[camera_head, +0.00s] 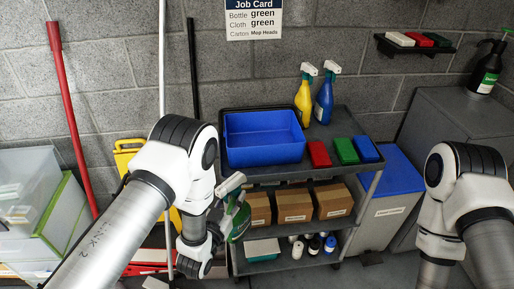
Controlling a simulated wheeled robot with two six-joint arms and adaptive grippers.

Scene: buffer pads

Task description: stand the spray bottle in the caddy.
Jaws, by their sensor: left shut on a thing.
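A green spray bottle (241,219) with a white spray head is held by my left gripper (222,213), which is shut on it in front of the cart's left side. The bottle looks roughly upright with a slight tilt, and my arm and gripper hide part of it. The blue caddy (262,157) stands on the cart's top shelf, above and behind the bottle, and looks empty. A yellow spray bottle (303,103) and a blue spray bottle (324,104) stand on the top shelf right of the caddy. My right gripper is not in view; only its arm shows at right.
Red (319,154), green (345,151) and blue (365,149) cloths lie on the cart top (290,171). Cartons (295,205) fill the middle shelf. A blue-lidded bin (398,172) stands right of the cart. The job card (253,19) reads bottle green, cloth green, carton mop heads.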

